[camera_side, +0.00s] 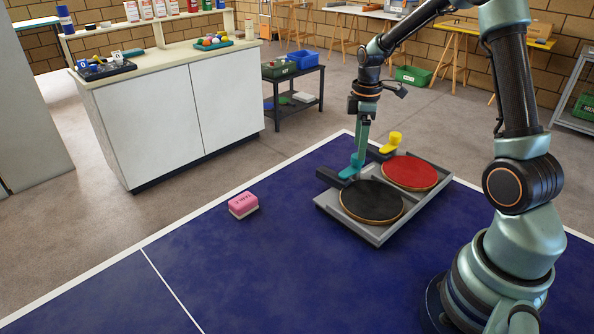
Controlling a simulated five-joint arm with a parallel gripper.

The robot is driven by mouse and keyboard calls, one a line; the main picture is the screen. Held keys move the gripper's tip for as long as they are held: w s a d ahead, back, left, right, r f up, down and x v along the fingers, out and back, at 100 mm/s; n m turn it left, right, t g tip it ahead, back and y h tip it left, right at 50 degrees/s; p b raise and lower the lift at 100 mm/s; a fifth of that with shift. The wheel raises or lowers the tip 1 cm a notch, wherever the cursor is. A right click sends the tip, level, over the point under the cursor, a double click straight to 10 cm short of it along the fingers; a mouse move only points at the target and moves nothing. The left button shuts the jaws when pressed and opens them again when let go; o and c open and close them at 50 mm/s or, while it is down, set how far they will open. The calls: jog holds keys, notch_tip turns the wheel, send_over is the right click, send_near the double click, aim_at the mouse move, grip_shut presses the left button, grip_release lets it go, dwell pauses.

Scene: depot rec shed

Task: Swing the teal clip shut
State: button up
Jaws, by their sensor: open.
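The teal clip (349,171) is at the back left edge of a grey tray (376,235), beside a black round paddle face (372,201). My gripper (361,150) points down right at the teal clip, with its jaws open. Its fingers overlap the clip's upper part in this view, so I cannot tell whether they touch it. A yellow clip (394,140) stands at the tray's back edge by a red round paddle face (409,172), a little right of my gripper. How far the teal clip is swung is hard to see.
The tray lies on a blue table (270,260) with white lines. A pink sponge-like block (243,205) lies left of the tray.

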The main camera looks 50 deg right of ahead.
notch_tip(320, 180, up, 10)
jog(key=shift+f, duration=0.25)
jog(key=s+a+r+m+t, duration=0.2)
jog(key=s+a+m, duration=0.2)
jog(key=a, duration=0.5)
jog(key=s+a+r+m+t, duration=0.2)
jog(key=s+a, duration=0.4)
jog(key=a, duration=0.3)
jog(key=shift+r+m+t, duration=0.35)
jog(key=shift+m+t, duration=0.45)
jog(key=shift+m, duration=0.4)
jog(key=shift+s, duration=0.1)
